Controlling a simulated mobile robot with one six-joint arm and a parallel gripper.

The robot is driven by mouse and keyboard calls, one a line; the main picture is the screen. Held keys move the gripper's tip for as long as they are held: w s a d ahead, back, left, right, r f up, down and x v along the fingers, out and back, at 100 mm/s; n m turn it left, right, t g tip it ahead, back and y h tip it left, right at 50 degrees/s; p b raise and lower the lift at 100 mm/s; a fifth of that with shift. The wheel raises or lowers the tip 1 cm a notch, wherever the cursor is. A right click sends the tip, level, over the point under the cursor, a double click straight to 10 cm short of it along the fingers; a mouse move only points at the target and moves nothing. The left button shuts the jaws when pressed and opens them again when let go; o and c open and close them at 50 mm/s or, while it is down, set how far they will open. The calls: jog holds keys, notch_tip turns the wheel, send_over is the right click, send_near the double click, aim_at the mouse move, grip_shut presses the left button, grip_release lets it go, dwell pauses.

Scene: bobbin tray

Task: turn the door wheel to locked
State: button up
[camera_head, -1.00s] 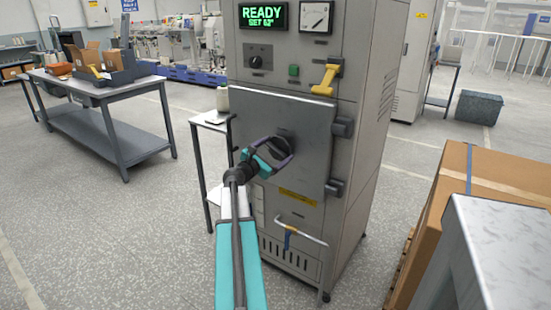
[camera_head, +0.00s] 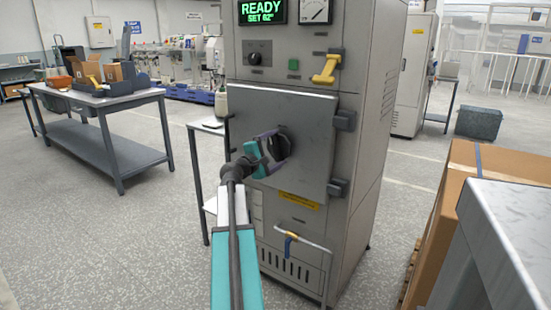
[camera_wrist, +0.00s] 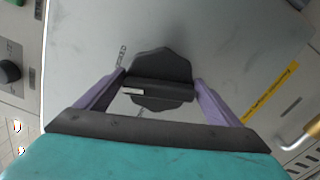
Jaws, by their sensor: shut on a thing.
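The door wheel (camera_head: 283,147) is a dark lobed knob with a raised bar across it, on the grey door (camera_head: 305,115) of the tall cabinet. In the wrist view the wheel (camera_wrist: 160,62) is in the middle, and its bar lies between my purple fingers. My gripper (camera_head: 275,150) is shut on the wheel at the door's centre. It also shows in the wrist view (camera_wrist: 160,91), one fingertip at each end of the bar. The door lies flat against the cabinet front. In the head view my fingers partly cover the wheel.
Above the door are a green READY display (camera_head: 262,12), a dial and a yellow handle (camera_head: 326,68). A cardboard box (camera_head: 480,180) and a grey-topped surface stand at the right. A workbench (camera_head: 95,98) stands at the left.

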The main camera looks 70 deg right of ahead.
jog(key=shift+w+f+m+b, duration=0.1)
jog(key=shift+m+b, duration=1.6)
jog(key=o, duration=0.9)
jog(key=shift+a, duration=0.15)
jog(key=p+v, duration=0.1)
jog(key=v, duration=1.2)
jog(key=shift+a+p, duration=0.25)
jog(key=shift+p, duration=0.15)
jog(key=shift+w, duration=0.1)
